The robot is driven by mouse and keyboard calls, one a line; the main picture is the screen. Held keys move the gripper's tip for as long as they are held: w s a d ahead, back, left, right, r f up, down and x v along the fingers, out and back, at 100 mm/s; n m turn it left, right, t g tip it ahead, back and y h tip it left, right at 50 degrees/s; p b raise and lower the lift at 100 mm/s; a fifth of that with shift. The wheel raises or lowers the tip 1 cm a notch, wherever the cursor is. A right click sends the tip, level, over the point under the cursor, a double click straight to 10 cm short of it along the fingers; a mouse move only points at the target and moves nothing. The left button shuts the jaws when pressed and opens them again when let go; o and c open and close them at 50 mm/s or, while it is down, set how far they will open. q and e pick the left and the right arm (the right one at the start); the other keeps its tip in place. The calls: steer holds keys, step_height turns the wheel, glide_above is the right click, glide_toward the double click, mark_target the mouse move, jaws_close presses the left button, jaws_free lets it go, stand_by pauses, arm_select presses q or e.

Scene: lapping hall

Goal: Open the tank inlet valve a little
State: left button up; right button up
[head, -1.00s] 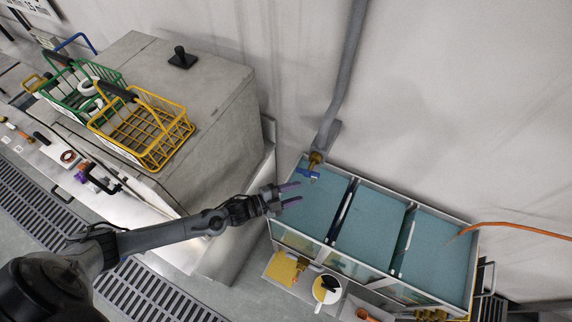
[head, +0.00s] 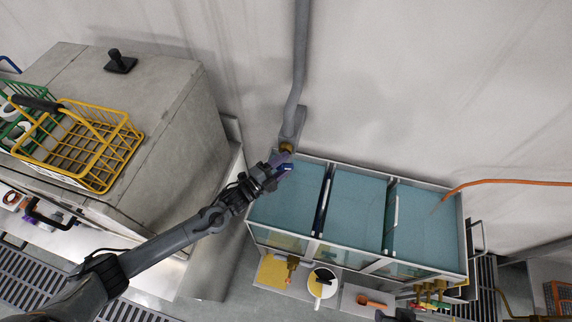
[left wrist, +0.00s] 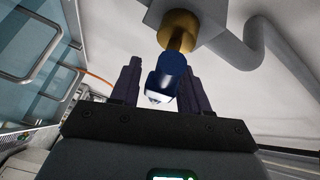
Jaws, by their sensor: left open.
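The tank inlet valve has a brass body (head: 287,147) at the foot of a grey wall pipe, above the left compartment of the tank (head: 345,172). Its blue handle (head: 286,168) is partly covered by my left gripper (head: 283,163) in the head view. In the left wrist view the blue handle (left wrist: 166,78) hangs below the brass body (left wrist: 178,30) and sits between the two dark fingers of my left gripper (left wrist: 163,85). The fingers are open, one on each side of the handle. Whether either touches it cannot be told.
A grey pipe (head: 298,70) runs down the wall to the valve. The three-part tank holds blue-green liquid, with an orange hose (head: 500,183) at its right. A concrete block (head: 150,130) and a yellow basket (head: 80,150) stand left. A white mug (head: 321,284) is in front.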

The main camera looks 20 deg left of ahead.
arm_select(q)
steer(key=shift+w+d, duration=0.3)
steer(key=shift+w, duration=0.25)
steer(key=shift+c, duration=0.3)
jaws_close()
steer(key=shift+r+n+t+b, duration=0.15)
steer(key=shift+n+t+b, duration=0.45)
steer(key=shift+n+b, duration=0.5)
steer(key=shift+o, duration=0.3)
jaws_free()
steer(key=shift+s+a, duration=0.1)
